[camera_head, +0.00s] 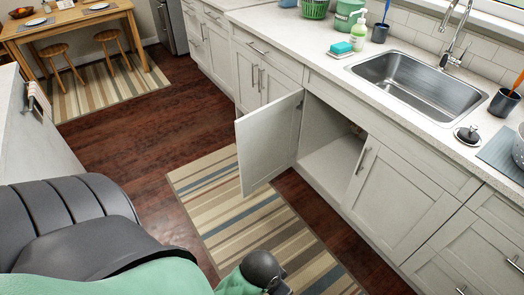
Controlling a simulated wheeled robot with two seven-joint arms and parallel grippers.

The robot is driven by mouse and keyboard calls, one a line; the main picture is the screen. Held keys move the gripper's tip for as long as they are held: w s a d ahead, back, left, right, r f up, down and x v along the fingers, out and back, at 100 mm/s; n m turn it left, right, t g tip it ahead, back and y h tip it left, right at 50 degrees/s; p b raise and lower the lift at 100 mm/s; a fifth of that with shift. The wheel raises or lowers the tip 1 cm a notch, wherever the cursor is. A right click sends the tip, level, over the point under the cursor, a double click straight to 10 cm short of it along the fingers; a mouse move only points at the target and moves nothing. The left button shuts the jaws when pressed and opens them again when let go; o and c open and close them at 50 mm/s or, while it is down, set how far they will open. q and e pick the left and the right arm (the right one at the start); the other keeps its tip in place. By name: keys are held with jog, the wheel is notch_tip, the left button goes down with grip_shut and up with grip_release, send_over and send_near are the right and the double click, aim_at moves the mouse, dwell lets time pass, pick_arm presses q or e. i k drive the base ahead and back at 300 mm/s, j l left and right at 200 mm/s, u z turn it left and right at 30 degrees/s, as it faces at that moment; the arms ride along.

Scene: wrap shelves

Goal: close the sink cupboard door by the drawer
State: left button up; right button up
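The sink cupboard door (266,146) is white and stands swung wide open into the room, hinged on the left side of its opening. The open cupboard (330,165) under the sink shows a pale, mostly bare inside. The closed door (398,200) to its right has a vertical metal handle. Drawer fronts (475,252) are shut at the lower right. My green and black arm parts fill the lower left and bottom centre, apart from the open door in the picture. No gripper fingers of either hand can be made out.
A striped rug (235,205) lies on the dark wood floor below the open door. The counter holds a steel sink (425,85), a soap bottle (358,32) and a dark cup (503,104). A wooden table (70,22) with stools stands at the far left. Floor left of the door is clear.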

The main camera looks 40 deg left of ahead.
aim_at(267, 136)
jog(key=k+z, duration=0.15)
jog(key=z, duration=0.2)
jog(key=k+z, duration=0.15)
jog(key=z, duration=0.2)
jog(key=k+z, duration=0.15)
jog(key=z, duration=0.25)
jog(key=j, duration=2.85)
jog(key=j+z, duration=0.1)
jog(key=j, duration=1.35)
jog(key=k+j, duration=0.15)
jog(key=j, duration=1.3)
